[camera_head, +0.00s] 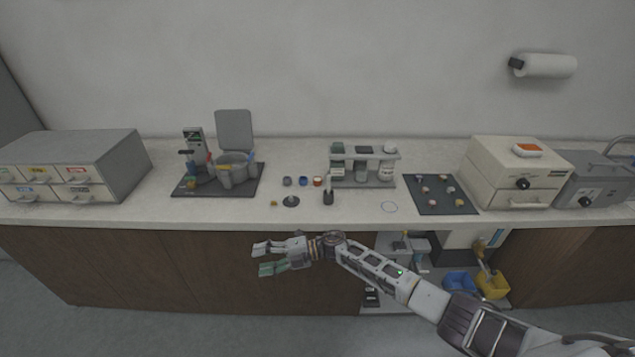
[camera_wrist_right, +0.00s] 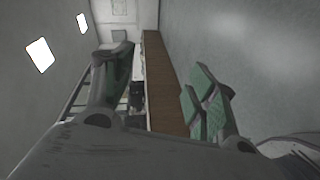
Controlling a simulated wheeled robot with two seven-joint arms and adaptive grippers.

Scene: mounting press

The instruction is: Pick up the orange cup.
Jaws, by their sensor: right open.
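A small orange-red cup (camera_head: 318,181) stands on the white counter, at the right end of a short row beside a blue cup (camera_head: 303,181) and a grey cup (camera_head: 287,181). My right gripper (camera_head: 259,259) is open and empty in front of the counter's cabinet face, below and to the left of the cups, apart from them. In the right wrist view the open jaws (camera_wrist_right: 158,85) have nothing between their pads, and I cannot make out the cup there. My left gripper is not in view.
Near the cups are a dark bottle (camera_head: 328,198), a small black stand (camera_head: 291,201) and a rack (camera_head: 363,166). The press (camera_head: 233,167) on its black mat is to the left. A dark tray (camera_head: 439,207) is to the right. The counter's front edge lies between gripper and cups.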

